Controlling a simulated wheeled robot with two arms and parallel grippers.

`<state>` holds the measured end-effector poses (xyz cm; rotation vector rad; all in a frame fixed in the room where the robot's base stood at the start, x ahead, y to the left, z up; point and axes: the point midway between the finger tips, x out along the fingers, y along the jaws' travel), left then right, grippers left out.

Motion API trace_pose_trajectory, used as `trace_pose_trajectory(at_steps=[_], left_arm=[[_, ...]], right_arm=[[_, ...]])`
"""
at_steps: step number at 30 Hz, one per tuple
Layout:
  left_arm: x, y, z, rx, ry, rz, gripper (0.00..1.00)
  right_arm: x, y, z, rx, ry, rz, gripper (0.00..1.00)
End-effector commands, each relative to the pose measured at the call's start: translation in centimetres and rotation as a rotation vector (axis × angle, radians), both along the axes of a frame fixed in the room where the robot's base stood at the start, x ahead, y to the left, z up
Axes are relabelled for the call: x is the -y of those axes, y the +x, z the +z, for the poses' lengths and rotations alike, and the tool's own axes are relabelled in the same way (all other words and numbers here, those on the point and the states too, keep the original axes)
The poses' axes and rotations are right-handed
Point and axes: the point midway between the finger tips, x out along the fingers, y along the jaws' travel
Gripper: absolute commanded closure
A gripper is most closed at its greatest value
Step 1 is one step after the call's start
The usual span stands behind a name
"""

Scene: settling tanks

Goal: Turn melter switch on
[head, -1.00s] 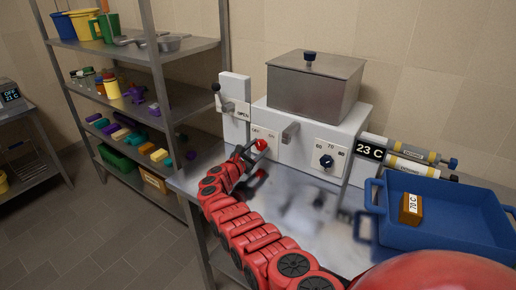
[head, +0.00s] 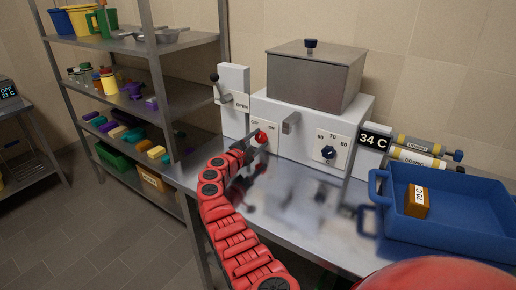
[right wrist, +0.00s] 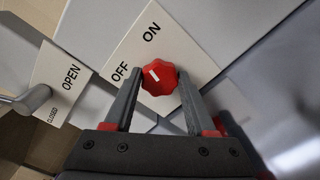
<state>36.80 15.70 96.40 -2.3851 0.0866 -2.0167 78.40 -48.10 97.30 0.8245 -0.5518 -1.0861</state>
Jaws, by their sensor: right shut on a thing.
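The red melter switch knob (head: 261,136) is on a white plate marked OFF and ON, on the front of the white melter (head: 309,133). In the right wrist view the knob (right wrist: 160,78) sits between the two fingers of my right gripper (right wrist: 160,84), which is shut on it. The knob's white mark points to the upper left in that view, between the OFF and ON labels. In the head view my right gripper (head: 249,143) reaches the knob from the front left. The display (head: 374,141) reads 34 C. My left gripper is not in view.
A lidded metal tank (head: 310,80) sits on the melter. A lever (head: 216,84) marked OPEN is left of the knob, a dark dial (head: 328,152) right of it. Shelves (head: 140,45) stand left.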

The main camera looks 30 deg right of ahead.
Motion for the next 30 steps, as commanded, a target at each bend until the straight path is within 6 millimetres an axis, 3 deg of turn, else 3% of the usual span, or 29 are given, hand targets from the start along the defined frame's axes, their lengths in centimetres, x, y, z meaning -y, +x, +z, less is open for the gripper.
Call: trace_pose_trajectory(at_steps=[1,3,12,30], left_arm=[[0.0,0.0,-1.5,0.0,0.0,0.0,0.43],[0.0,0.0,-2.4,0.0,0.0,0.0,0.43],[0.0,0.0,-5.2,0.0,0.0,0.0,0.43],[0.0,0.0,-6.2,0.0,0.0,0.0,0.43]], right_arm=[[-0.1,0.0,-0.8,0.04,0.015,0.0,1.0],[0.0,0.0,-0.8,0.091,0.037,-0.001,1.0],[0.0,-0.1,-0.6,0.256,0.108,-0.001,1.0],[0.0,0.0,-0.2,0.334,0.14,0.0,1.0]])
